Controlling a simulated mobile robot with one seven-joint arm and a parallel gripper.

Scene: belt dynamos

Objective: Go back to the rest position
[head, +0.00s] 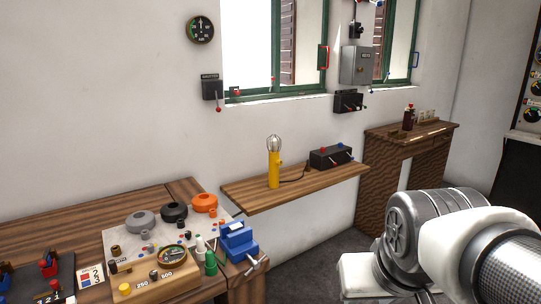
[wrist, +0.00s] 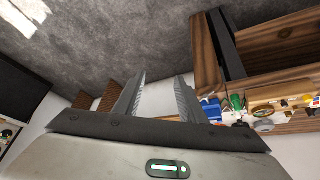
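My gripper (wrist: 159,97) shows in the wrist view with its two fingers apart and nothing between them. It hangs over the grey floor, clear of the furniture. In the head view my arm fills the lower right, and the gripper itself is not visible there.
A wooden workbench (head: 60,232) at the left bears coils, a compass and a blue vise (head: 238,242). A wooden wall shelf (head: 235,194) holds a yellow lamp (head: 273,170) and a black box (head: 330,157). A wooden stand (head: 376,165) is behind my arm. Grey floor (wrist: 120,40) is open.

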